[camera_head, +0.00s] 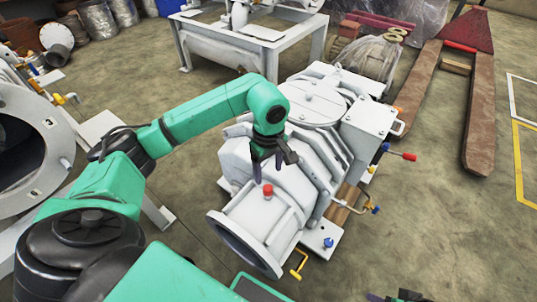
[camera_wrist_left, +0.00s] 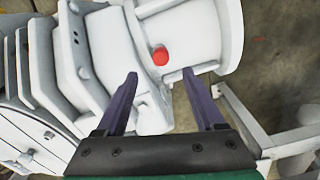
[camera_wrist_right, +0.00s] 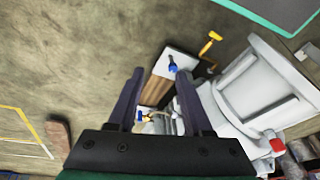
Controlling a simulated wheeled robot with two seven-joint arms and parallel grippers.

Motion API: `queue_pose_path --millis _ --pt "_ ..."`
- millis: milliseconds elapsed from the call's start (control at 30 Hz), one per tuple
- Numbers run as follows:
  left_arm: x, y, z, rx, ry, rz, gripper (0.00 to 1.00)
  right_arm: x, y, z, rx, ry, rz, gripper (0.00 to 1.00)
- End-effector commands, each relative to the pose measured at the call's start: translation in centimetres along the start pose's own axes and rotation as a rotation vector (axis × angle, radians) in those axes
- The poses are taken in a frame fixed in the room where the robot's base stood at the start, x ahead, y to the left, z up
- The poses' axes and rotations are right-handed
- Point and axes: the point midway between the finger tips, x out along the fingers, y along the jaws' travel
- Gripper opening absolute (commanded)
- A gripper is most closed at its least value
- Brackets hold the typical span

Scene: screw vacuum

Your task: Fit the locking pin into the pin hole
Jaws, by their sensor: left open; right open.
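A red cap or pin head (camera_head: 267,190) sits on top of the white machine (camera_head: 240,175), near its round front opening. It also shows in the left wrist view (camera_wrist_left: 160,56). My left gripper (camera_head: 268,172) points down over the machine, open and empty, with the red piece just beyond its fingertips. A small blue-headed piece (camera_head: 328,242) stands on a plate at the machine's lower right side; the right wrist view shows it too (camera_wrist_right: 172,64). My right gripper (camera_wrist_right: 160,72) is open and empty, facing that side. I cannot tell which piece is the locking pin, and no pin hole shows clearly.
Yellow handles (camera_head: 298,266) and a red-tipped lever (camera_head: 402,156) stick out from the machine's side. A large round flange (camera_head: 30,150) stands at the left. A white table (camera_head: 250,45) and a pallet jack (camera_head: 480,120) are behind.

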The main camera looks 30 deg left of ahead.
Motion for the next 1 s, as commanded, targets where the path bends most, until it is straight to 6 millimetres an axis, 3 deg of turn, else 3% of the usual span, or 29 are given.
queue_pose_path --millis 33,100,233,1000 --pt "-1.8 0.1 0.0 0.000 0.002 0.004 0.70 -1.2 0.4 0.2 0.009 -0.031 0.013 0.50" --pt "-3.3 0.1 0.0 -0.001 0.002 0.003 0.70 -2.0 0.9 0.9 0.018 -0.075 0.027 0.50" --pt "-4.9 0.0 0.0 0.000 0.001 0.001 0.70 -2.0 1.3 1.4 0.027 -0.108 0.038 0.50" --pt "-5.1 0.0 0.0 -0.001 0.000 -0.001 0.70 -1.9 1.4 1.6 0.028 -0.115 0.041 0.50"
